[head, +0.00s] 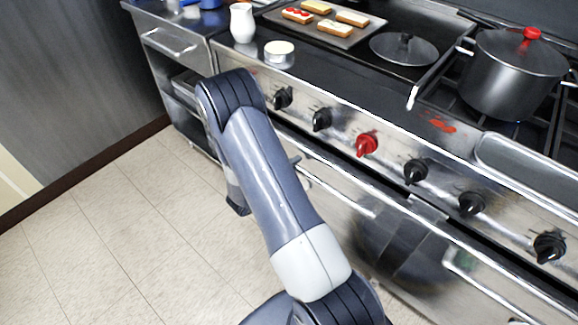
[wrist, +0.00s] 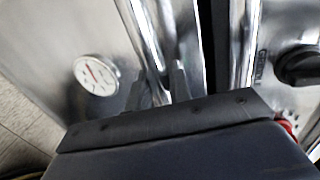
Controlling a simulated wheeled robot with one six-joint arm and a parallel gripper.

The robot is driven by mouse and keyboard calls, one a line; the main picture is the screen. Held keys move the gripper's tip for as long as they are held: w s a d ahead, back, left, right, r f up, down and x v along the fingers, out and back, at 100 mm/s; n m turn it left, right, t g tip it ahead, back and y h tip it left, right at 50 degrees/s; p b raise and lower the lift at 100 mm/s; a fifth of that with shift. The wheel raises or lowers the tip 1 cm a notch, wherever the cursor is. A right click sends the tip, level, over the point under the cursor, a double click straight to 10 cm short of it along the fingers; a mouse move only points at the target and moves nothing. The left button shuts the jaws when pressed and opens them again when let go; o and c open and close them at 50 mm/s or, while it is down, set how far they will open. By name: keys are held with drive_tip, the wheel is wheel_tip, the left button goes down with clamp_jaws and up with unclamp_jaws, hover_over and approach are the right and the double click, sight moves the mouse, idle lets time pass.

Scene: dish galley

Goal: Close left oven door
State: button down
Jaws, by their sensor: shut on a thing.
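The left oven door (head: 335,215) is the steel front below the knob panel, partly hidden by my arm in the head view. It also fills the left of the wrist view (wrist: 60,40), with a round white dial (wrist: 95,75) on it. Its bar handle (wrist: 145,25) runs between the fingers of my gripper (wrist: 160,88), which is shut on it. The handle also shows in the head view (head: 342,196), right of my arm. A dark gap runs between door and knob panel. The door looks near upright; I cannot tell whether it is fully shut. My arm hides most of the gripper in the head view.
Black knobs and one red knob (head: 367,144) line the panel (head: 335,127) above the door. A pot (head: 512,75), a lid (head: 404,48) and a tray of toasts (head: 350,39) stand on top. The tiled floor (head: 110,230) at left is clear.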

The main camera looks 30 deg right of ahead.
drive_tip(key=shift+d+r, duration=0.1)
drive_tip(key=shift+d, duration=0.05)
drive_tip(key=c, duration=1.3)
unclamp_jaws()
drive_tip(key=shift+w+d, duration=0.1)
drive_tip(key=shift+d, duration=0.1)
drive_tip(key=v, duration=1.1)
drive_tip(key=shift+p, duration=0.4)
